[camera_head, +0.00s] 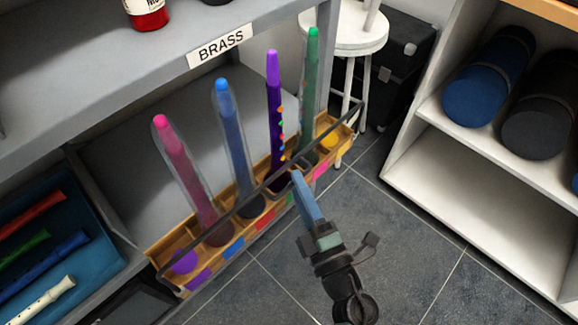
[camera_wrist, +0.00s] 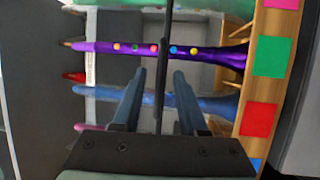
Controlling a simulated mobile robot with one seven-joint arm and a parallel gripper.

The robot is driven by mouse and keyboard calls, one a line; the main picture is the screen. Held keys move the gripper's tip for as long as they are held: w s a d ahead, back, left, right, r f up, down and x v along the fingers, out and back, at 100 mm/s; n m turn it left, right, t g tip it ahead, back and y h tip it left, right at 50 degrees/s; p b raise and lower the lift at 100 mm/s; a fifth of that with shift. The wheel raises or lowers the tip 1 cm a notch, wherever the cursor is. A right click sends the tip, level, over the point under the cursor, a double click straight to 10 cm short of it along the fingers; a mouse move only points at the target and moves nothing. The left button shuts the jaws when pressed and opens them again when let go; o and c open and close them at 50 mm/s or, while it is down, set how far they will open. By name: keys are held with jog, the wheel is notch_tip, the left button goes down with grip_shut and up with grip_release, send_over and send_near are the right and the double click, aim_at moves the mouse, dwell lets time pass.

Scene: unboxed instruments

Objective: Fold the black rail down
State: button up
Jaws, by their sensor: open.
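The black rail (camera_head: 236,210) is a thin bar that slants across the front of the wooden rack (camera_head: 345,128), above its front edge and before the upright instruments. My gripper (camera_head: 297,176) reaches up from the front right, its fingertips close to the middle of the rail. In the wrist view the rail (camera_wrist: 168,35) runs up and down the picture, between the two fingers of my gripper (camera_wrist: 159,72). The fingers are open, with a gap on each side of the rail. Whether either finger touches it I cannot tell.
Pink (camera_head: 180,165), blue (camera_head: 233,145), purple (camera_head: 274,90) and green (camera_head: 309,80) instruments stand in the rack. A white stool (camera_head: 345,38) and black case (camera_head: 408,50) are behind. White shelving (camera_head: 440,150) stands right. Tiled floor (camera_head: 400,235) is clear in front.

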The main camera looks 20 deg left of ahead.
aim_at(289, 166)
jog(key=x, duration=0.5)
jog(key=shift+b, duration=0.35)
grip_shut()
jog(key=shift+r, duration=0.1)
